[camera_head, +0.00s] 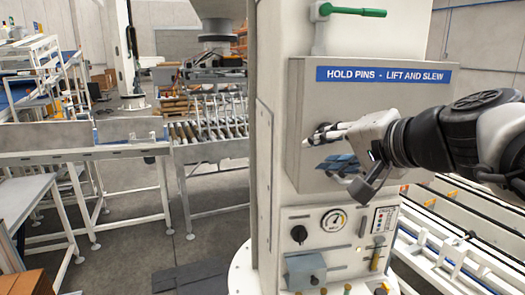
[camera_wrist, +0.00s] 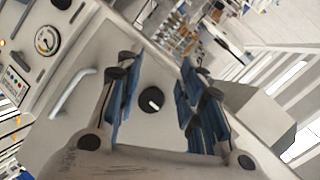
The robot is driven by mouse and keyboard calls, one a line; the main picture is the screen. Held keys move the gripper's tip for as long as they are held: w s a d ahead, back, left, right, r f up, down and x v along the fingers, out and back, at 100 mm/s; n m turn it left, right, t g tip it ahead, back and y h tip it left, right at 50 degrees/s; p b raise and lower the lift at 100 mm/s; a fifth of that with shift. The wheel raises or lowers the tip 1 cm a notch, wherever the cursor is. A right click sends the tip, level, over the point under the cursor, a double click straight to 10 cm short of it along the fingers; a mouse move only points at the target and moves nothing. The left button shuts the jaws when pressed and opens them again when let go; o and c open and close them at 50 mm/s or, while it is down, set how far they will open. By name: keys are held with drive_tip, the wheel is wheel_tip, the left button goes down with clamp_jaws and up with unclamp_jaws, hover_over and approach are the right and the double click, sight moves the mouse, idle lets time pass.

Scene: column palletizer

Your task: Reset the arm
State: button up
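My gripper (camera_head: 318,155) is in front of the grey box labelled "HOLD PINS - LIFT AND SLEW" (camera_head: 385,75) in the head view. In the wrist view, my gripper (camera_wrist: 156,65) is open, its two blue-padded fingers apart. A round black knob with a white mark (camera_wrist: 152,100) shows between the fingers. No object is held. Whether the fingers touch the knob cannot be told. My arm reaches in from the right of the head view and hides part of the box face.
A green-handled lever (camera_head: 350,11) is above the box. Below it a panel carries a gauge (camera_head: 333,220), a black knob (camera_head: 298,233) and small levers. A roller conveyor (camera_head: 215,125) is at left behind, and white rails (camera_head: 450,250) lie at lower right.

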drive_tip(key=s+a+f+n+g+h+b, duration=0.1)
drive_tip(key=s+a+f+n+g+b, duration=0.15)
drive_tip(key=s+f, duration=0.6)
drive_tip(key=s+a+f+n+g+h+b, duration=0.1)
drive_tip(key=s+f+n+g+b, duration=0.3)
drive_tip(key=f, duration=0.8)
drive_tip(key=s+d+f+n+g+h+b, duration=0.1)
drive_tip(key=s+d+f+h, duration=0.3)
drive_tip(key=s+f, duration=0.9)
drive_tip(key=shift+d+f+n, duration=0.35)
drive_tip(key=shift+d+f, duration=0.6)
drive_tip(key=shift+d, duration=0.15)
